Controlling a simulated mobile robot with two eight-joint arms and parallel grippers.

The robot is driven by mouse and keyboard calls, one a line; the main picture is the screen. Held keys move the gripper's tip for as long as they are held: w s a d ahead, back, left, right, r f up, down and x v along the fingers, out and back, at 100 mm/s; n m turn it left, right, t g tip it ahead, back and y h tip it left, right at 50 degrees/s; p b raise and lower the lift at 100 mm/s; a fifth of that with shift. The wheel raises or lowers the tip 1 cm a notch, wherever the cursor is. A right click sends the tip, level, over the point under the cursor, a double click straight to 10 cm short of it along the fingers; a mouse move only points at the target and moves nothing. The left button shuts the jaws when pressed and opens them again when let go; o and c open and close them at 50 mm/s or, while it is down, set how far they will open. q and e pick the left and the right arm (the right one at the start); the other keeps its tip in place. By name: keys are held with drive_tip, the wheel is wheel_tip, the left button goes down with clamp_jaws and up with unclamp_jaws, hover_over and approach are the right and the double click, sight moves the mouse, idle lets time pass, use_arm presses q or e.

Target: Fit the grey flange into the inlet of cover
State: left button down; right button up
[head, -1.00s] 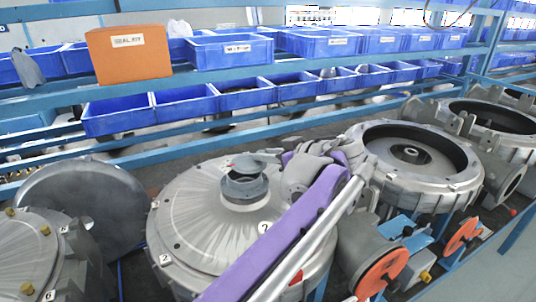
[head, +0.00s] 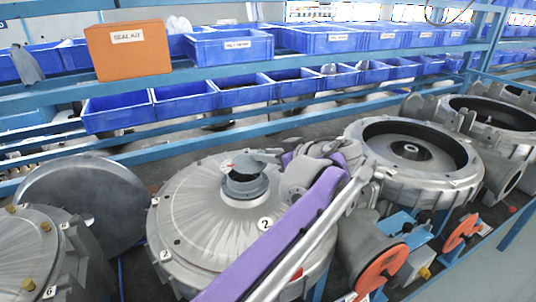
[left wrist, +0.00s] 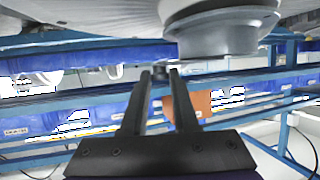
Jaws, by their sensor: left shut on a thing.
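The large round grey cover (head: 205,230) with ribbed edge and a "2" label sits in the middle of the head view, its inlet at the top centre. In the left wrist view the flange (left wrist: 222,38) sits against the lighter inlet collar, in an upside-down picture. I cannot tell whether it is fully seated. My left gripper (head: 262,156) is at the flange's far right edge, shut on it. Its fingers (left wrist: 160,76) are close together; the contact is hard to see. My right gripper is not in view.
An open housing (head: 410,152) stands to the right, with orange handwheels (head: 382,268) in front. A grey disc (head: 85,200) leans at the left beside another cover (head: 35,250). Blue bins (head: 230,50) and an orange box (head: 127,50) fill the rack behind.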

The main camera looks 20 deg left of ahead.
use_arm(q)
drive_tip(key=shift+r, duration=0.1)
idle(0.3)
drive_tip(key=shift+f, duration=0.45)
idle(0.4)
drive_tip(key=c, duration=0.6)
unclamp_jaws()
drive_tip(key=v, duration=1.1)
drive_tip(key=shift+a, duration=0.15)
